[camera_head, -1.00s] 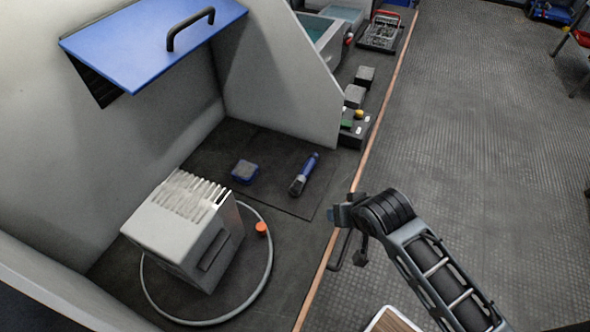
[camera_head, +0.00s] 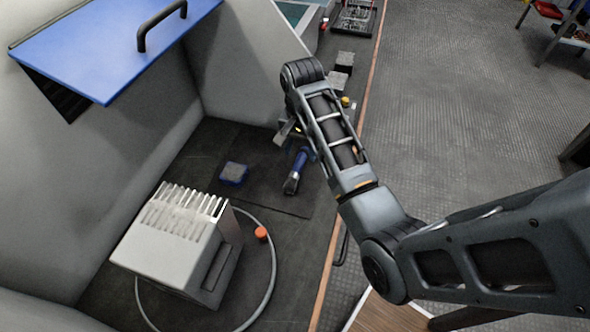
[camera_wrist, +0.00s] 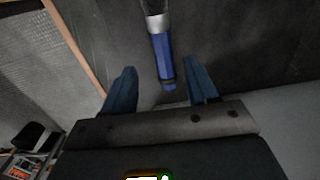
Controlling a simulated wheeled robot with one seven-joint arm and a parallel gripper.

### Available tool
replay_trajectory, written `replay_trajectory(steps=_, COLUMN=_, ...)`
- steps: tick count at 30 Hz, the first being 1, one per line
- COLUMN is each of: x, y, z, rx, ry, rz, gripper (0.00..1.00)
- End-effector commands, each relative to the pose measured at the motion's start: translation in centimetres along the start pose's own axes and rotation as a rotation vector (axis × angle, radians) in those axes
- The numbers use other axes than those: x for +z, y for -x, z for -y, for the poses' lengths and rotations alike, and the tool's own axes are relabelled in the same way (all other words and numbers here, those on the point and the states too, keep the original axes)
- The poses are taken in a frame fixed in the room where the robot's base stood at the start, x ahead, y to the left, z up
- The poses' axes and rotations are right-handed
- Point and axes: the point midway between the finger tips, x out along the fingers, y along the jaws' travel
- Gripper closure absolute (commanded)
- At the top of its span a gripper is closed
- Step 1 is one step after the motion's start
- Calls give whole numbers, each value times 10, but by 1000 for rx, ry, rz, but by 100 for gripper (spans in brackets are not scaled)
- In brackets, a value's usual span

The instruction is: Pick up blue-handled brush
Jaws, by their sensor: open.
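The blue-handled brush (camera_head: 296,172) lies on the dark mat inside the grey-walled bay, its dark head toward the front. In the wrist view its blue handle (camera_wrist: 162,62) points down the picture, and its end lies between and beyond the two blue fingers. My gripper (camera_wrist: 160,82) is open, with a finger on each side of the line of the handle and nothing held. In the head view my gripper (camera_head: 288,132) is near the far end of the handle, partly hidden by my wrist. Its exact height above the mat is hard to tell.
A small blue block (camera_head: 233,173) lies left of the brush. A white finned unit (camera_head: 180,240) stands in front, with a grey ring and an orange cap (camera_head: 261,233). A blue panel (camera_head: 115,50) with a black handle overhangs the left. A grey wall (camera_head: 245,55) stands behind.

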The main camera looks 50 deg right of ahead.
Motion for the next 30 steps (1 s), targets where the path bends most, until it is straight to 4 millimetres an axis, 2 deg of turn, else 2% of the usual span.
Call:
replay_trajectory(steps=12, x=0, y=-50, z=5, rx=0, ry=2, rz=0, gripper=42)
replay_trajectory(steps=20, x=0, y=-54, z=5, rx=-2, ry=2, rz=-2, gripper=42)
replay_trajectory(steps=30, x=0, y=-53, z=5, rx=-2, ry=2, rz=-2, gripper=73)
